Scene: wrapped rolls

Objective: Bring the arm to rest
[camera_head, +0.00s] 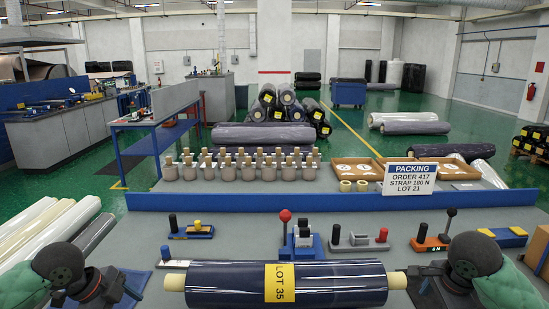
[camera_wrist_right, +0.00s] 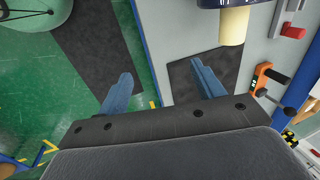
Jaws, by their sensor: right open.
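My right gripper (camera_wrist_right: 163,88) is open in the right wrist view, its two blue fingers wide apart with nothing between them. Below it are a dark mat, the blue table edge and green floor. In the head view my right wrist is at the lower right, beside the roll's right end. My left arm comes in at the lower left, beside the roll's left end; its finger opening is not clear. A dark blue wrapped roll (camera_head: 330,284) with a yellow LOT 35 label lies across the table front. Its tan core end (camera_wrist_right: 233,26) shows apart from my right gripper.
Small tools with levers, including an orange one (camera_head: 428,241), stand behind the roll. Pale rolls (camera_head: 55,235) lie at left.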

